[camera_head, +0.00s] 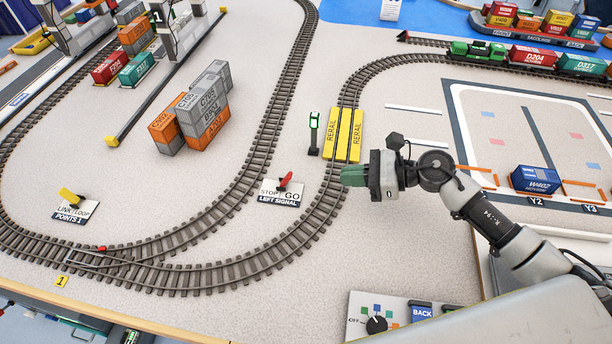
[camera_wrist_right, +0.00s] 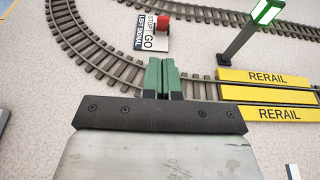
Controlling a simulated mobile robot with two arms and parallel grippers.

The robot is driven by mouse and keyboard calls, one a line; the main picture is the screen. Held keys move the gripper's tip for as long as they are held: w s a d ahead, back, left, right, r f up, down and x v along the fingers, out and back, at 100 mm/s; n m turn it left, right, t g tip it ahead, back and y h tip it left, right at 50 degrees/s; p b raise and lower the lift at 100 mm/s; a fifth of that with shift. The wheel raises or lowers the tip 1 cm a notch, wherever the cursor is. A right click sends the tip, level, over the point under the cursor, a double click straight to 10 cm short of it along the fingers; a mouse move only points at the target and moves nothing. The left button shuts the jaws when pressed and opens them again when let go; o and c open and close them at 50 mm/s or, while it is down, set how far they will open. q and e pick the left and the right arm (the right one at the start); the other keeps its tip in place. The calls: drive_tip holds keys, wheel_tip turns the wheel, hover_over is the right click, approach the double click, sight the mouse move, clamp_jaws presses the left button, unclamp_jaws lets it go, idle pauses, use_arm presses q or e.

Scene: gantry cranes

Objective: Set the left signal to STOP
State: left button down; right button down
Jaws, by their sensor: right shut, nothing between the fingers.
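The left signal's plate (camera_head: 280,198), labelled STOP, GO and LEFT SIGNAL, lies inside the track curve. Its red lever (camera_head: 286,180) leans right, towards the GO side. The plate (camera_wrist_right: 140,33) and the red lever (camera_wrist_right: 163,14) also show at the top of the right wrist view. The signal post (camera_head: 313,134) shows a green light; its lamp (camera_wrist_right: 267,11) is also green in the wrist view. My right gripper (camera_head: 347,176) is shut and empty, to the right of the lever and apart from it. Its green fingertips (camera_wrist_right: 163,64) point towards the plate. My left gripper is not in view.
Track (camera_head: 325,200) runs between my right gripper and the plate. Yellow RERAIL panels (camera_head: 357,134) lie just behind the gripper. Stacked containers (camera_head: 203,115) stand further left. A yellow points lever (camera_head: 71,196) is at far left. The board around the plate is clear.

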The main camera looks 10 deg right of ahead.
drive_tip(key=p, duration=0.2)
approach(290, 180)
drive_tip(key=x, duration=0.5)
drive_tip(key=shift+w+f, duration=0.3)
drive_tip(key=shift+w, duration=0.15)
drive_tip(key=shift+w+a+f, duration=0.2)
drive_tip(key=shift+a+f, duration=0.1)
drive_tip(key=shift+a, duration=0.3)
